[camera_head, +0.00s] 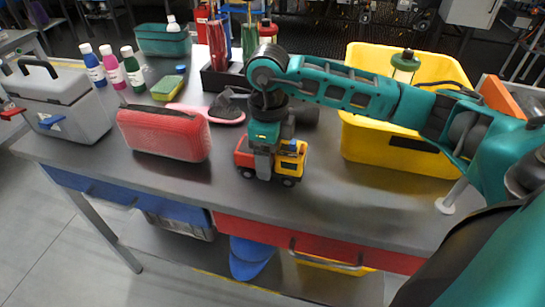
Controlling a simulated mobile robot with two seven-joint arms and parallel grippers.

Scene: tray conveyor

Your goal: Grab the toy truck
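The toy truck (290,163), red and yellow with dark wheels, stands upright on the grey table near its front edge, in the middle of the view. My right arm reaches in from the right. Its gripper (264,165) points down at the middle of the truck, and a grey finger covers part of the truck between the red and the yellow parts. The far finger is hidden, so I cannot tell whether the gripper is closed on the truck. My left gripper is not in view.
A red case (165,134) lies left of the truck. A large yellow bin (395,148) stands to the right. A grey toolbox (65,103), several paint bottles (113,68) and a teal bin (163,42) are at the left and back. The table in front of the red case is clear.

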